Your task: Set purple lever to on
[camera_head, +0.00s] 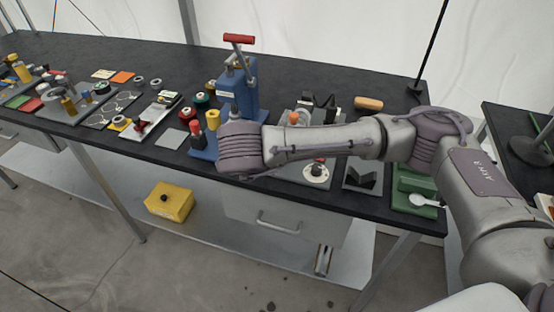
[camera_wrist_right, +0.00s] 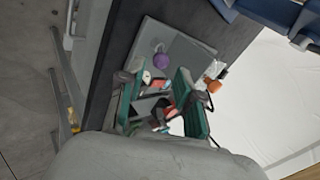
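A small purple knob, likely the purple lever's (camera_wrist_right: 160,60), stands on a grey plate (camera_wrist_right: 178,42) in the right wrist view. I cannot make out its setting. In the head view I do not see it; my right arm may cover it. My right gripper (camera_wrist_right: 159,88) has two green-padded fingers spread apart, with the knob just beyond the fingertips. Red, black and white parts show between and around the fingers; I see nothing clearly held. In the head view the right gripper is hidden behind my wrist. My left gripper is not in view.
A blue press with a red handle (camera_head: 238,39) stands behind my right wrist on the black table (camera_head: 310,75). Several small boards and parts crowd the left side. An orange cylinder (camera_head: 369,103) lies at the back right. A yellow box (camera_head: 170,202) sits on the lower shelf.

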